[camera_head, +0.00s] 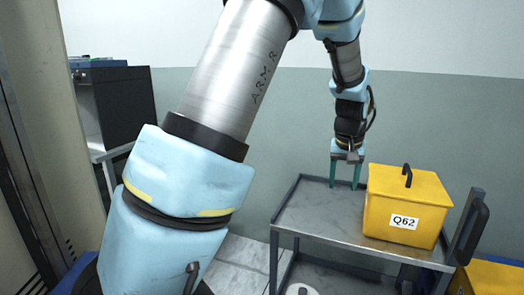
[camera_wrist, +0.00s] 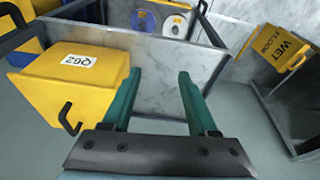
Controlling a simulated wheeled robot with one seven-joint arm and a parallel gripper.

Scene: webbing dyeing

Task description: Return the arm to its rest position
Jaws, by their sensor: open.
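My gripper (camera_head: 345,187) shows in the head view, pointing down over the cart top, just left of the yellow box. Its two green fingers are apart with nothing between them. In the wrist view the open fingers (camera_wrist: 155,80) reach out over the grey cart top (camera_wrist: 165,92). My arm is bent and fills the middle of the head view. It hides part of the wall and floor behind it.
A yellow box (camera_head: 390,218) labelled Q62, with a black lid handle, stands on the grey cart (camera_head: 310,217). Another yellow thing (camera_head: 495,275) is at lower right. A dark cabinet (camera_head: 125,110) stands at left.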

